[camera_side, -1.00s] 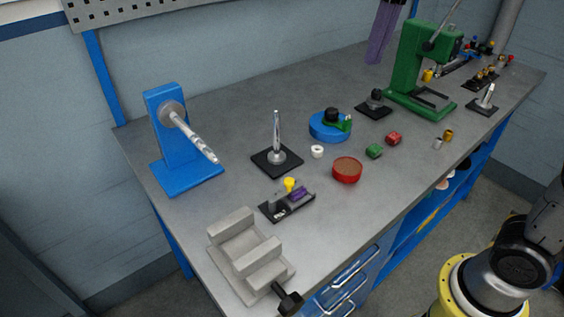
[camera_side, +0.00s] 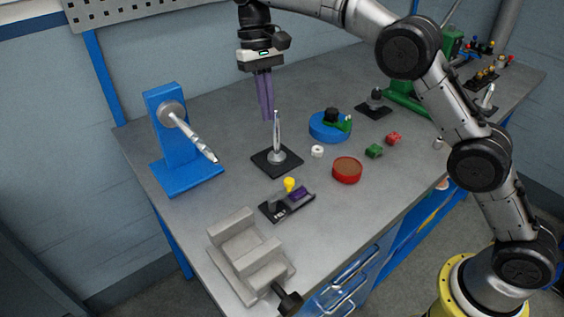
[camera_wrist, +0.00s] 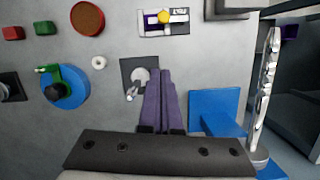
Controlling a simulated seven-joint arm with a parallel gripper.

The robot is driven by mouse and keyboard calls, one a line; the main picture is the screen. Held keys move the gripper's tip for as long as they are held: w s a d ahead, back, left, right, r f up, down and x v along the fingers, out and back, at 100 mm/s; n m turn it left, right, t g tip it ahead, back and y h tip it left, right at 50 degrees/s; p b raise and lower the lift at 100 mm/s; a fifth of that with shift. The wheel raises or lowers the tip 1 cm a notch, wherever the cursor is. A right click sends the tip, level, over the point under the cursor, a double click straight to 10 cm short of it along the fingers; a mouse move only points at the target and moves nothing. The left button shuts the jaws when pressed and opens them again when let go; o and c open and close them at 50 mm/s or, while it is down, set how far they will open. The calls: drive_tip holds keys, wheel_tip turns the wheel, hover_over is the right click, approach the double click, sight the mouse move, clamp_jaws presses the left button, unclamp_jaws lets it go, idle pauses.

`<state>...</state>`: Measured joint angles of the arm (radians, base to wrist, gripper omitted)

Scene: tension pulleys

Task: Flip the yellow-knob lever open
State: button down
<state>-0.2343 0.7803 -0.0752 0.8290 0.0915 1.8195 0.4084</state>
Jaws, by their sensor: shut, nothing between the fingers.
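The yellow knob (camera_side: 289,184) tops the lever of a small black fixture (camera_side: 275,213) on the bench, between the grey vise and the black-based post. A purple part (camera_side: 301,194) sits beside the knob on the fixture. In the wrist view the yellow knob (camera_wrist: 164,17) shows near the top, on the fixture (camera_wrist: 150,32). My gripper (camera_side: 268,118) has long purple fingers, pointing down, shut and empty. It hangs above and behind the fixture, near the silver post. The wrist view shows the two fingers (camera_wrist: 160,75) together. No contact with the knob is visible.
The silver post (camera_side: 277,140) on a black base stands close to my fingertips. A blue stand with a rod (camera_side: 175,135) is to the left and the grey vise (camera_side: 245,250) in front. A white ring (camera_side: 317,151) and red dish (camera_side: 347,169) lie right of the fixture.

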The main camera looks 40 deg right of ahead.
drive_tip(key=shift+s+a+f, duration=0.1)
drive_tip(key=shift+f, duration=0.1)
drive_tip(key=x, duration=0.3)
drive_tip(key=s+x, duration=0.1)
drive_tip(key=x, duration=0.3)
drive_tip(key=s+x, duration=0.1)
drive_tip(key=x, duration=0.2)
drive_tip(key=shift+s+a+f, duration=0.1)
drive_tip(key=shift+s+a, duration=0.15)
drive_tip(key=shift+s+a+f, duration=0.1)
drive_tip(key=shift+s, duration=0.6)
